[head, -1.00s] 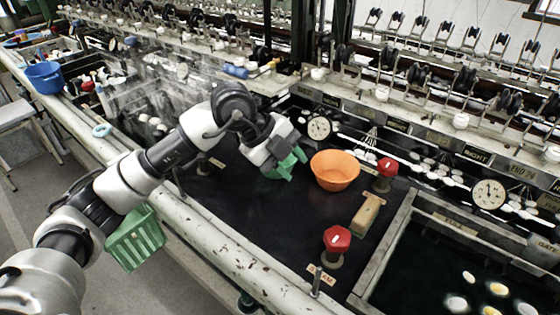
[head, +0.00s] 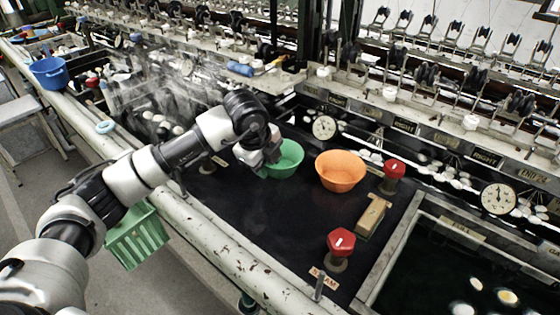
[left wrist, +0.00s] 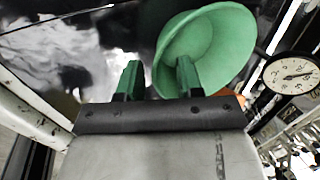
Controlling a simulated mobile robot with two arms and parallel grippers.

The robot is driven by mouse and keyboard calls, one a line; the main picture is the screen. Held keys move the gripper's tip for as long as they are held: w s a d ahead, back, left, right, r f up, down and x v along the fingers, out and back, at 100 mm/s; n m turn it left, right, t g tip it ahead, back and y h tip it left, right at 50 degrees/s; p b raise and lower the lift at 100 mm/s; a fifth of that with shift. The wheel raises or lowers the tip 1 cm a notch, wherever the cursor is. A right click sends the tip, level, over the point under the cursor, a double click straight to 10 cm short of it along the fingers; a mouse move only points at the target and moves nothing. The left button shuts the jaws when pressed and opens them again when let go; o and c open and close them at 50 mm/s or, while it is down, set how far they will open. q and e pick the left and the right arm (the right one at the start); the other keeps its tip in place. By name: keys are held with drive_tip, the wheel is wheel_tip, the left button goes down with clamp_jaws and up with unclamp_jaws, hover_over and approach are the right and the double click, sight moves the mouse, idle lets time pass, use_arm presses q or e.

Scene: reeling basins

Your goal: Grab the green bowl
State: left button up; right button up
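The green bowl (head: 287,158) stands upright on the dark bench top, left of the orange bowl (head: 341,171). My left gripper (head: 268,163) is at the bowl's left side in the head view, where its fingers are mostly hidden. In the left wrist view, the green fingers of my left gripper (left wrist: 158,72) are apart. The right finger overlaps the inside of the green bowl (left wrist: 215,40), and the left finger is outside it. The bowl's near rim shows in the gap between them. I cannot tell whether either finger touches it.
Red knobs (head: 341,242) and (head: 394,170) and a wooden block (head: 371,217) stand to the right, by a water basin (head: 440,270). A green basket (head: 138,238) is beyond the bench's front rail. The bench top in front of the bowls is clear.

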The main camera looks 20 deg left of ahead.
use_arm(q)
drive_tip(key=shift+x, duration=1.05)
clamp_jaws()
